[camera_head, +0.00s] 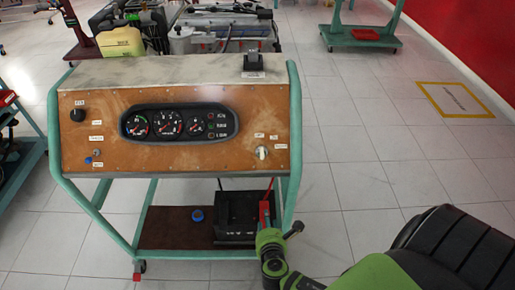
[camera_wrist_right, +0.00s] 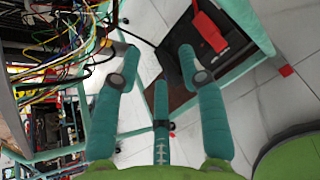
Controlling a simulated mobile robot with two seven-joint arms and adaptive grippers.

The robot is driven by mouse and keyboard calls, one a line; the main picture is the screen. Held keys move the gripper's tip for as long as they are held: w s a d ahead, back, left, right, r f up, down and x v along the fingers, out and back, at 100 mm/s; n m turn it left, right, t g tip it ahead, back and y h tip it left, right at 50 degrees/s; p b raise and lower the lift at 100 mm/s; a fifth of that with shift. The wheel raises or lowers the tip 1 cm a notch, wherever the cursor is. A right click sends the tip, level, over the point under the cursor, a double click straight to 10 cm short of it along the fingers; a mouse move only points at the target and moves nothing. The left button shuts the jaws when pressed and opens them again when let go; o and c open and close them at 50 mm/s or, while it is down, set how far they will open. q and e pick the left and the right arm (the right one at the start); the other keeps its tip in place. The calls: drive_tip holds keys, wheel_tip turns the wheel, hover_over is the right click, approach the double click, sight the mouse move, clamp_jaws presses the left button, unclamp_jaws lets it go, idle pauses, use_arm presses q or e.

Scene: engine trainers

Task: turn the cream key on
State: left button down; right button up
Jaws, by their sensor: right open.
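The cream key (camera_head: 262,152) is a small pale knob on the right side of the brown panel (camera_head: 180,165), between small white labels. It is too small to tell its exact turn angle. My right gripper (camera_head: 278,240) is low in front of the trainer, below the panel and apart from the key. In the right wrist view its teal fingers (camera_wrist_right: 157,72) are spread apart with nothing between them. The key does not show in that view. My left gripper is not in view.
A dark battery (camera_head: 236,215) with a red part sits on the trainer's lower shelf (camera_head: 170,230). Loose coloured wires (camera_wrist_right: 60,45) show in the wrist view. The teal frame (camera_head: 296,120) runs beside the panel. Open tiled floor lies to the right.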

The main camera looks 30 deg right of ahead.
sight(261, 158)
drive_tip(key=w+r+n+t+h+p, duration=0.1)
drive_tip(key=w+r+n+t+h, duration=0.1)
drive_tip(key=r, duration=0.8)
drive_tip(key=w+r+n+t+h, duration=0.1)
drive_tip(key=r+n+t, duration=0.15)
drive_tip(key=r, duration=0.85)
drive_tip(key=p+x, duration=0.2)
drive_tip(key=x, duration=0.5)
drive_tip(key=shift+w+a, duration=0.1)
drive_tip(key=shift+a, duration=0.1)
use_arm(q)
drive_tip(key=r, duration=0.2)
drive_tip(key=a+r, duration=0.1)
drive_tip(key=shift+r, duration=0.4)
use_arm(e)
clamp_jaws()
